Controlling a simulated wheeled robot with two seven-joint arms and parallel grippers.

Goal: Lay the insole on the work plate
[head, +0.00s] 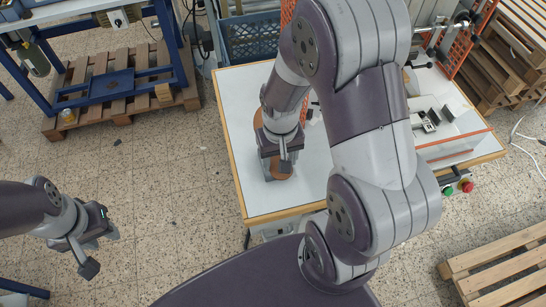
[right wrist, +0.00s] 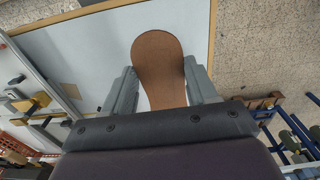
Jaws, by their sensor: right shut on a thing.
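The brown insole (right wrist: 158,58) shows in the right wrist view, flat side towards the camera, its rounded end pointing away from the gripper. My right gripper (right wrist: 163,88) has one finger on each side of it and is shut on it. In the head view the right gripper (head: 279,160) points down over the left part of the white table, and a little of the insole (head: 282,172) shows beneath it. Whether the insole touches the table I cannot tell. My left gripper (head: 100,252) is open and empty over the floor at the left. I cannot pick out the work plate surely; my right arm hides much of the table.
The white table (head: 235,130) has a wooden edge and free room at its left and front. A machine with a rail and dark blocks (head: 432,120) stands at the right. A red button (head: 466,186) and a green button sit at the front edge. A blue crate (head: 250,38) stands behind.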

